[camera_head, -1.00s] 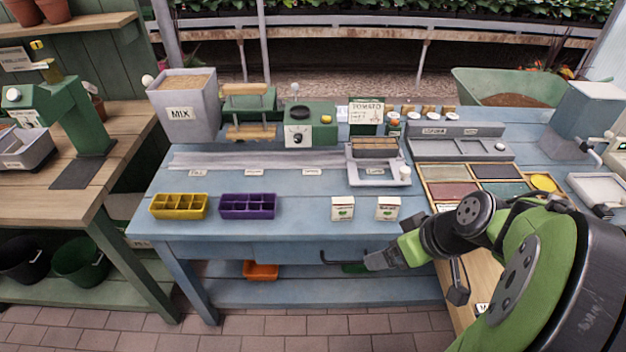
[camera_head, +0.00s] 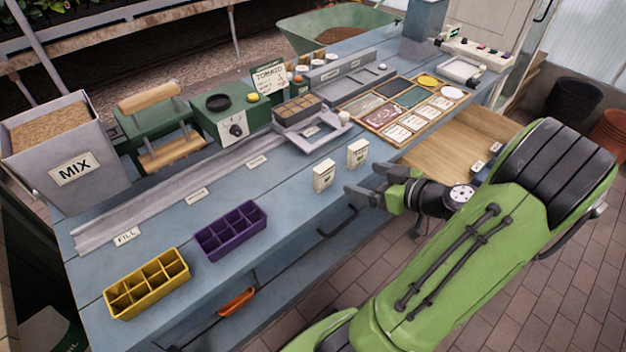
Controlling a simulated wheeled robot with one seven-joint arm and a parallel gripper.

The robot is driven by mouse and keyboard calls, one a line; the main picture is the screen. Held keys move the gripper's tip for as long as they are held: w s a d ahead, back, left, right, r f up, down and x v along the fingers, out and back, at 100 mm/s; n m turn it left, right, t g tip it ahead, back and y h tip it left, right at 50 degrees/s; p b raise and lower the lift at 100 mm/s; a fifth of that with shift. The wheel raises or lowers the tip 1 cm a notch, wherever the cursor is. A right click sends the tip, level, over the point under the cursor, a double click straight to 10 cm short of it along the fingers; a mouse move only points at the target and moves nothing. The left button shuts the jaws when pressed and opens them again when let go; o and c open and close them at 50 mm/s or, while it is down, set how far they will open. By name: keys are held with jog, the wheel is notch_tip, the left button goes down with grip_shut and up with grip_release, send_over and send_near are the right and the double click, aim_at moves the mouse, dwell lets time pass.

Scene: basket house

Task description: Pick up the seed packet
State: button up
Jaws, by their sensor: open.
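Two small white seed packets stand upright on the blue bench (camera_head: 290,200) near its front edge. The left packet (camera_head: 324,175) and the right packet (camera_head: 357,153) each bear a green mark. Which one the task means I cannot tell. My gripper (camera_head: 364,180) is just in front of the packets, at the bench's front edge, with its dark fingers spread apart and pointing toward them. It appears empty and apart from both packets.
A purple tray (camera_head: 231,231) and a yellow tray (camera_head: 147,284) sit to the left. A seedling tray stand (camera_head: 310,130) is behind the packets. An open wooden drawer (camera_head: 455,150) and a card board (camera_head: 410,105) lie to the right. Bench between trays and packets is clear.

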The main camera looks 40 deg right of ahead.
aim_at(327, 168)
jog(key=b+x, duration=0.2)
jog(key=x, duration=1.2)
jog(key=shift+w+f, duration=0.3)
jog(key=shift+s, duration=0.1)
jog(key=shift+r, duration=0.1)
jog(key=shift+c, duration=0.4)
jog(key=c, duration=1)
